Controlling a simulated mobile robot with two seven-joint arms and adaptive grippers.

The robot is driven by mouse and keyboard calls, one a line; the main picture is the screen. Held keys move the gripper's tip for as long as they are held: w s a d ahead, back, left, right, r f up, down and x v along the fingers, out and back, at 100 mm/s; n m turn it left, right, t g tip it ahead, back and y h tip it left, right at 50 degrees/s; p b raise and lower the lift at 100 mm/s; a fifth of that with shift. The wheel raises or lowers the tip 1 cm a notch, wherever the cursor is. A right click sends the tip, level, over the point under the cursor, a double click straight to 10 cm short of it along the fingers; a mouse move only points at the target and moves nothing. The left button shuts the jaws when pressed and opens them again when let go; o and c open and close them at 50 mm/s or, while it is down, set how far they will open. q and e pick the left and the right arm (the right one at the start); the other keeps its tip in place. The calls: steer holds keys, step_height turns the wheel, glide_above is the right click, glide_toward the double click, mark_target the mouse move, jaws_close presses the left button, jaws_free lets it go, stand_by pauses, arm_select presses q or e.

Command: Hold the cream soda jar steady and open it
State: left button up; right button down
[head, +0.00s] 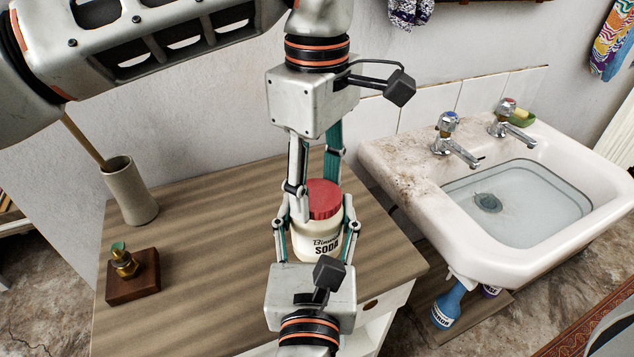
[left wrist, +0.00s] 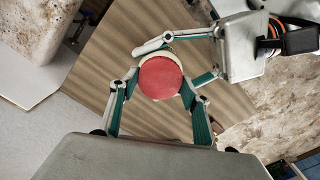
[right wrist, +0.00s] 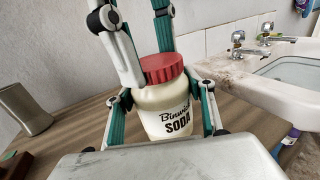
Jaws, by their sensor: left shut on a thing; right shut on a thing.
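The cream soda jar (head: 318,239), with dark lettering, stands upright on the wooden cabinet top. Its red lid (head: 324,198) sits on the jar's mouth; the lid also shows in the left wrist view (left wrist: 160,78). My left gripper (head: 317,194) comes down from above and is shut on the lid, one finger on each side. My right gripper (head: 315,228) comes from the front and is shut around the jar's body below the lid. The right wrist view shows the jar (right wrist: 168,115) between the right fingers. The fingers hide parts of the jar's sides.
A brass fitting on a dark wooden block (head: 133,278) and a grey vase with a stick (head: 131,190) stand on the left of the cabinet top (head: 200,250). A water-filled basin (head: 400,175) with two taps adjoins on the right. A blue bottle (head: 447,306) is below it.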

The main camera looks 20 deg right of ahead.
arm_select(q)
steer(key=n, duration=0.6)
steer(key=shift+n, duration=0.4)
steer(key=n, duration=0.6)
steer(key=shift+n, duration=0.4)
steer(key=n, duration=1.3)
steer(key=shift+n, duration=0.4)
steer(key=n, duration=1)
steer(key=shift+r+n, duration=0.1)
steer(key=shift+n, duration=0.2)
steer(key=n, duration=0.9)
